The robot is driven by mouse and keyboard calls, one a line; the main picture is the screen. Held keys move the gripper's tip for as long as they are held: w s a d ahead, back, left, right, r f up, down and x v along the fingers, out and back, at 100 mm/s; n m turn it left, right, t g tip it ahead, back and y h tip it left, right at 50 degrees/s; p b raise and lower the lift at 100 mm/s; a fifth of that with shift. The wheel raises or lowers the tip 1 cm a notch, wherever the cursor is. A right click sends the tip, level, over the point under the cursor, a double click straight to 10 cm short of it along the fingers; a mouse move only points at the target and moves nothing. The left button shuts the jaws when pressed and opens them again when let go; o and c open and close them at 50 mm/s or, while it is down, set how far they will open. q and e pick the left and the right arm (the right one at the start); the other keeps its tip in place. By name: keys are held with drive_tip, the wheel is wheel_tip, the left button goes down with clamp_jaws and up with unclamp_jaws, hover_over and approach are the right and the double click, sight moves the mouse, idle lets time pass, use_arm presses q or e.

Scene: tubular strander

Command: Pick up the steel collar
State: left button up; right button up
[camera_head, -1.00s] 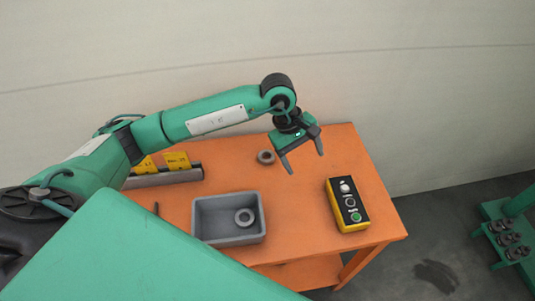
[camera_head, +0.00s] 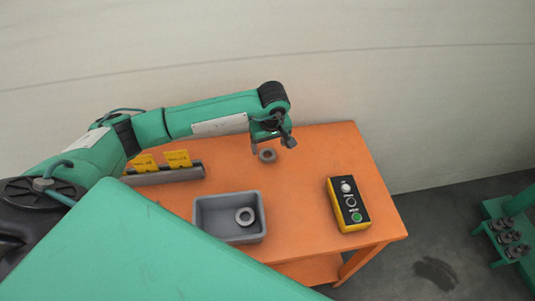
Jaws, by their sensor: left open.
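One grey ring-shaped collar (camera_head: 268,156) lies flat on the orange table (camera_head: 300,190) near its back edge. A second, similar grey ring (camera_head: 245,216) lies inside the grey bin (camera_head: 197,222). I cannot tell from looks alone which one is the steel collar. My left gripper (camera_head: 272,147) is open, pointing down, with its fingers over or beside the ring on the table. Its fingers hide a little of the table around that ring, and I cannot tell its exact height above it. My right gripper is not in view.
A yellow and black button box (camera_head: 347,204) stands on the right of the table. A grey rail with yellow cards (camera_head: 177,159) stands at the back left. A green rack with dark parts (camera_head: 508,240) is on the floor at far right. The table's middle is clear.

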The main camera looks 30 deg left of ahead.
sight(267, 157)
use_arm(q)
drive_tip(key=shift+f+p, duration=0.3)
drive_tip(key=shift+f, duration=0.1)
drive_tip(key=f, duration=0.2)
drive_tip(key=f+p, duration=0.1)
drive_tip(key=shift+w+a+f, duration=0.15)
drive_tip(key=shift+a+f, duration=0.1)
drive_tip(key=shift+a, duration=0.05)
drive_tip(key=shift+w+f, duration=0.1)
drive_tip(key=shift+f, duration=0.25)
drive_tip(key=shift+c, duration=0.4)
drive_tip(key=c, duration=1.1)
